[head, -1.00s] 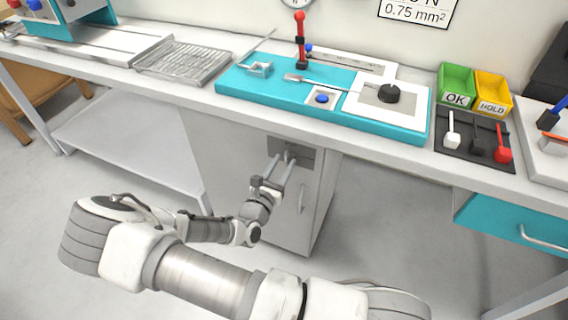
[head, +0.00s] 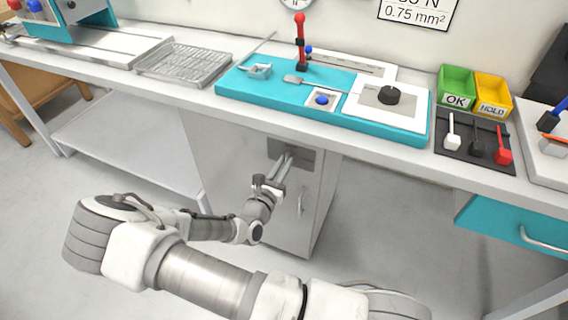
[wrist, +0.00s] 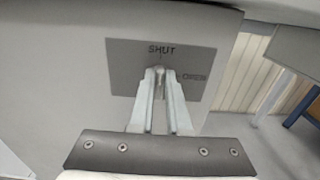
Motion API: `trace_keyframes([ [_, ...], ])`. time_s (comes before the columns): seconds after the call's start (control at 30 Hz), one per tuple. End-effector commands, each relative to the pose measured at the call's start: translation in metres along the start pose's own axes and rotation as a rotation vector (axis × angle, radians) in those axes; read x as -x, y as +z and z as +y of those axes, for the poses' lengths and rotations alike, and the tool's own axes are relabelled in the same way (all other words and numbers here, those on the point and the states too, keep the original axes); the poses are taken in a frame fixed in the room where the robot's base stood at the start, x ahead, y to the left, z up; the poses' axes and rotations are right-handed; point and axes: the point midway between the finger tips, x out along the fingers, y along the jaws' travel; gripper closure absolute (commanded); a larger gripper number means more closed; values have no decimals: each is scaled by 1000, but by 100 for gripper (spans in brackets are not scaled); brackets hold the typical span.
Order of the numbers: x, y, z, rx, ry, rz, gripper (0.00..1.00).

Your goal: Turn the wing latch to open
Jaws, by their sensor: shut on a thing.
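The wing latch (wrist: 160,80) sits on a dark grey plate (wrist: 123,55) on the front of a grey cabinet under the bench. The plate carries the words SHUT at its top and OPEN at its right. In the wrist view the latch is mostly hidden between my fingers, and its visible part stands upright, in line with SHUT. My gripper (wrist: 160,72) is shut on the latch. In the head view the plate (head: 303,160) shows on the cabinet, with my gripper (head: 282,160) reaching it from the lower left.
Above is the bench top with a teal fixture (head: 290,97), green and yellow bins and several levers. The floor right of the cabinet is clear.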

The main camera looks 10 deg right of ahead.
Motion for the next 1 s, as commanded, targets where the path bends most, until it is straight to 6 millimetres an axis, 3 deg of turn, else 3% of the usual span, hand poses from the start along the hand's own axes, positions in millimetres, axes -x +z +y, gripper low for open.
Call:
trace_keyframes([
  [0.37,0,3,-2,-124,-3,1,100],
  [1.0,0,-1,-8,-705,-3,-1,100],
])
